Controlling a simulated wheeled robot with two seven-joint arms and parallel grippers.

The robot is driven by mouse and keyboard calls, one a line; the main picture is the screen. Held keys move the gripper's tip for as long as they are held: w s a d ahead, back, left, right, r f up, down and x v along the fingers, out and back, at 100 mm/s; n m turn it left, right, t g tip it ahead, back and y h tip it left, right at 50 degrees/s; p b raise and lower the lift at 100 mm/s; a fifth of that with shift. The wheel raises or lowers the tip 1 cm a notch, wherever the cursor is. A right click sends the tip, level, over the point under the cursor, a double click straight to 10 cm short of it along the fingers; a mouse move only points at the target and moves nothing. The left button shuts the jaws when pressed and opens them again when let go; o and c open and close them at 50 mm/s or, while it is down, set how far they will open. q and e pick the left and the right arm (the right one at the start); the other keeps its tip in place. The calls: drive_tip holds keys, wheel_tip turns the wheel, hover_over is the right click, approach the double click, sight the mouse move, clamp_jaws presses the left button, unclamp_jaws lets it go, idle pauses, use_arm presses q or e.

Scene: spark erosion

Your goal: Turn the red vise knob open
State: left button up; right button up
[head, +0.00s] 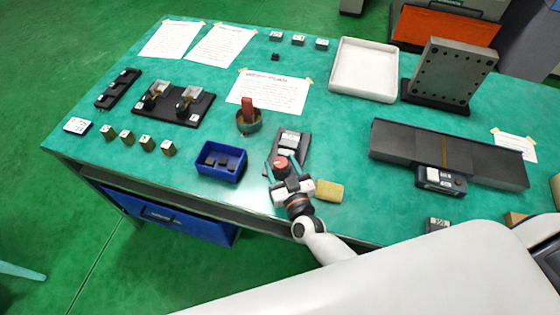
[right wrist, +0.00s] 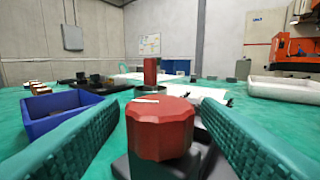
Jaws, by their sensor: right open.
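The red vise knob (head: 281,166) is round and faceted, at the front end of a small dark grey vise (head: 303,146) near the table's front edge. In the right wrist view the knob (right wrist: 160,128) fills the middle, with a pale mark on its top. My right gripper (head: 282,164) is open, with its teal fingers on either side of the knob. In the right wrist view the fingers (right wrist: 160,108) flank the knob; whether they touch it I cannot tell. My left gripper is not in view.
A blue bin (head: 221,176) with dark pieces stands left of the vise. A red-handled tool (head: 247,117) stands upright behind it. A tan block (head: 329,191) lies close to the right of my gripper. A long dark rail block (head: 400,143) lies further right.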

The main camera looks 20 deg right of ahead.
drive_tip(key=shift+w, duration=0.55)
drive_tip(key=c, duration=1)
drive_tip(key=shift+f+n+y+b, duration=0.1)
drive_tip(key=shift+n+y+b, duration=0.7)
drive_tip(key=shift+y, duration=0.3)
drive_tip(key=n+g+y+b, duration=0.2)
drive_tip(key=y+b, duration=0.1)
drive_tip(key=b, duration=0.2)
drive_tip(key=n+g+y+b, duration=0.2)
drive_tip(key=n+y+b, duration=0.1)
drive_tip(key=y+b, duration=0.1)
drive_tip(key=n+g+y+b, duration=0.2)
drive_tip(key=n+y+b, duration=0.1)
drive_tip(key=y+b, duration=0.1)
drive_tip(key=shift+f+b, duration=0.15)
drive_tip(key=shift+b, duration=0.7)
drive_tip(key=shift+n+g+y+b, duration=0.55)
drive_tip(key=shift+n+g+y, duration=0.05)
drive_tip(key=shift+g, duration=0.4)
use_arm(q)
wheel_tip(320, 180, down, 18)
drive_tip(key=shift+b, duration=0.35)
use_arm(e)
drive_tip(key=shift+r+n+g+y, duration=0.3)
drive_tip(key=shift+n+g+y, duration=0.4)
drive_tip(key=shift+g, duration=0.4)
drive_tip(key=shift+a+n, duration=0.1)
drive_tip(key=shift+n, duration=0.2)
drive_tip(key=o, duration=1)
